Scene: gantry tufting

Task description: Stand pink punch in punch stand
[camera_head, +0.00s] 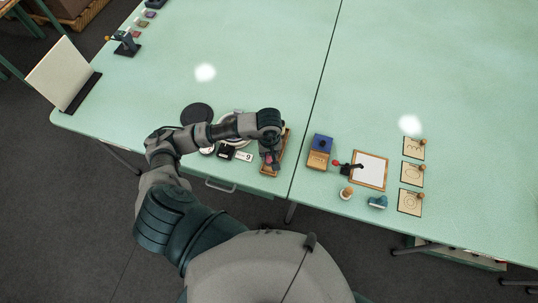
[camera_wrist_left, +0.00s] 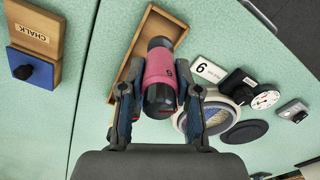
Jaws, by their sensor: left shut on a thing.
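My left gripper (camera_wrist_left: 160,90) is shut on the pink punch (camera_wrist_left: 160,68), a pink cylinder with black ends, with one finger on each side of it. In the head view my left gripper (camera_head: 269,160) is over the left table near its front right corner, and a bit of the pink punch (camera_head: 268,159) shows. A long wooden tray (camera_wrist_left: 124,80) lies under and beside the punch; it also shows in the head view (camera_head: 285,152). I cannot tell whether the punch touches it. No punch stand can be told for sure. My right gripper is out of view.
A number card (camera_wrist_left: 210,70), a black device (camera_wrist_left: 238,86), a ringed round thing (camera_wrist_left: 222,118) and a black disc (camera_head: 196,113) lie close by. A chalk box (camera_head: 318,160) stands across the table seam. A framed white sheet (camera_head: 370,170) lies farther right.

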